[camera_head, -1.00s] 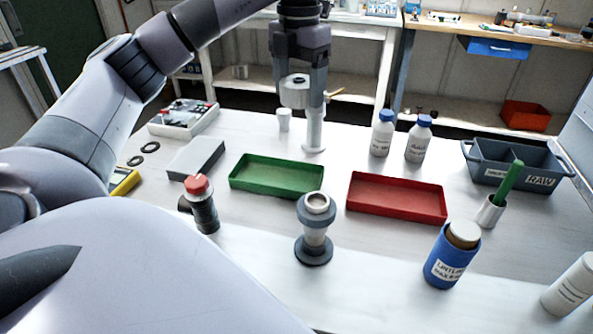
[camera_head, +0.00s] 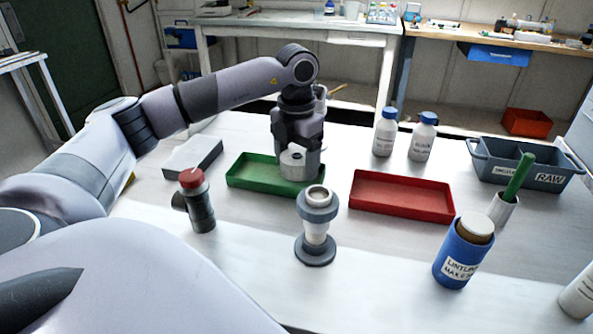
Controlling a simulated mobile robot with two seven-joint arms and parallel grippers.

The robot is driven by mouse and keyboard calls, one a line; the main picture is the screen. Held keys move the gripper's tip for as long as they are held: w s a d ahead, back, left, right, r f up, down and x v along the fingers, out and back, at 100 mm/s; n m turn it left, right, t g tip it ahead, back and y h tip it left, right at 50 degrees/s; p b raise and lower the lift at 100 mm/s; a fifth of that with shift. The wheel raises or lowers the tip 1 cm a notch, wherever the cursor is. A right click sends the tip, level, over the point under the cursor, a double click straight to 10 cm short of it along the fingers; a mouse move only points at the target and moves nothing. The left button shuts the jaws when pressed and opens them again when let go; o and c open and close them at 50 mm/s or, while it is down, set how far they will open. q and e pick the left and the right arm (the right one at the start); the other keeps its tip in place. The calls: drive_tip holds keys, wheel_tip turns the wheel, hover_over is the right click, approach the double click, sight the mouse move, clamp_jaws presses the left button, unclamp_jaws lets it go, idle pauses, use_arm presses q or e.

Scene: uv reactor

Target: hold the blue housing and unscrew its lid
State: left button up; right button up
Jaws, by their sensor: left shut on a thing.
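The housing (camera_head: 317,215) stands upright in the front middle of the table, with a blue-grey collar and a round dark base. Its top shows a pale round opening with no lid on it. My left gripper (camera_head: 297,165) points down over the right end of the green tray (camera_head: 245,180), behind the housing and apart from it. It is shut on a pale grey round piece that looks like the lid (camera_head: 293,160). Whether this piece touches the tray floor I cannot tell. My right gripper is not in view.
A red tray (camera_head: 400,208) lies right of the housing. A blue canister (camera_head: 455,265) stands front right, two blue-capped bottles (camera_head: 384,136) behind. A red-topped dark fitting (camera_head: 196,205) stands left. A grey-blue bin (camera_head: 530,175) is far right. The front strip is mostly clear.

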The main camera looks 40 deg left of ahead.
sight(296, 182)
use_arm(q)
drive_tip(key=shift+f, duration=1.4)
drive_tip(key=shift+f, duration=0.15)
drive_tip(key=o, duration=0.9)
wheel_tip(296, 182, up, 12)
drive_tip(key=shift+r+p, duration=0.25)
drive_tip(key=shift+p, duration=0.05)
